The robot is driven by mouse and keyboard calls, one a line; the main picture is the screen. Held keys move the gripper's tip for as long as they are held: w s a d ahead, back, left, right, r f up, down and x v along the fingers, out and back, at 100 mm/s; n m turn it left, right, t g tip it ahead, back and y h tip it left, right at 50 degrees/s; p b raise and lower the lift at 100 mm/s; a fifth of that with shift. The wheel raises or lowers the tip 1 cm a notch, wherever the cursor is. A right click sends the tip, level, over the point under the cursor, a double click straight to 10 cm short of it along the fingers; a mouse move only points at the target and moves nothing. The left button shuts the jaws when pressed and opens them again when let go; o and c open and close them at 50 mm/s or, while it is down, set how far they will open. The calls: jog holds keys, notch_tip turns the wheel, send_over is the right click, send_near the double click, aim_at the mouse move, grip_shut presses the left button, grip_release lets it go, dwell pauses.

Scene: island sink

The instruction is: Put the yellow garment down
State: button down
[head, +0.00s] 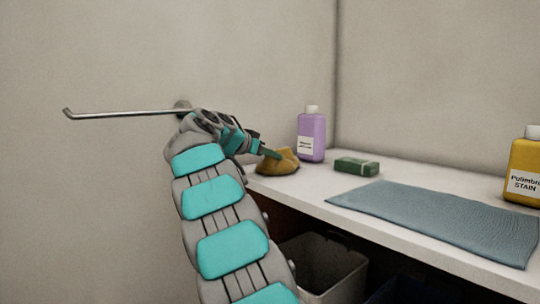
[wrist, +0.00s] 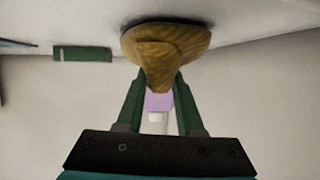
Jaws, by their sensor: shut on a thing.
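The yellow garment (head: 277,165) is a crumpled mustard-coloured bundle at the left end of the white counter. It also shows at the top middle of the wrist view (wrist: 165,42), where that picture appears upside down. My gripper (head: 273,154) reaches it from the left in the head view. In the wrist view the green fingers (wrist: 160,80) are shut on a peak of cloth. The bundle appears to rest on the counter top. Its far side is hidden.
A purple bottle (head: 312,135) stands close behind the garment. A green box (head: 356,166) and a blue-grey mat (head: 436,220) lie to the right, with a yellow bottle (head: 524,167) beyond. A metal rod (head: 125,114) sticks out from the wall. A bin (head: 323,266) stands below the counter.

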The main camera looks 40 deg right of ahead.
jog(key=shift+f, duration=0.15)
jog(key=c, duration=0.5)
grip_release()
jog(key=shift+c, duration=0.2)
jog(key=shift+r, duration=0.25)
jog(key=shift+s+a, duration=0.1)
jog(key=shift+a, duration=0.3)
jog(key=b+v, duration=0.1)
jog(key=v, duration=1)
